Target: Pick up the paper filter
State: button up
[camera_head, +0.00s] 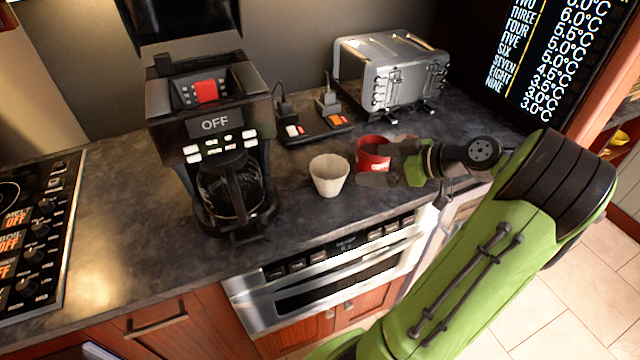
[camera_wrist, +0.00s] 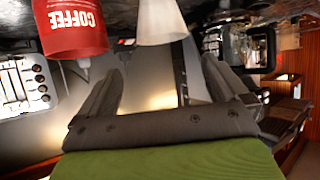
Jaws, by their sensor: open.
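The paper filter (camera_head: 329,175) is a whitish fluted cup standing on the dark counter, right of the coffee maker. In the wrist view, which looks upside down, the filter (camera_wrist: 160,22) shows at the top, beyond the gap between the fingers. My gripper (camera_head: 364,166) is open and empty, just right of the filter, with its fingers pointing left toward it. In the wrist view, my gripper's fingers (camera_wrist: 160,68) are spread apart. A red coffee can (camera_head: 371,153) stands close behind the gripper, partly hidden by it; the can (camera_wrist: 72,28) is at upper left in the wrist view.
The coffee maker (camera_head: 210,125) with a glass carafe (camera_head: 232,190) stands left of the filter. A stove (camera_head: 38,230) is at far left. The counter's front edge lies close below the filter.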

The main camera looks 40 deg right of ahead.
jog(key=b, duration=0.1)
send_near(317, 170)
jog(key=shift+w+r, duration=0.2)
jog(key=b+x, duration=0.1)
jog(key=x, duration=0.4)
jog(key=shift+s+a+f, duration=0.15)
jog(key=shift+f, duration=0.1)
jog(key=shift+w+f, duration=0.15)
jog(key=shift+w, duration=0.25)
jog(key=shift+s, duration=0.1)
jog(key=c, duration=0.8)
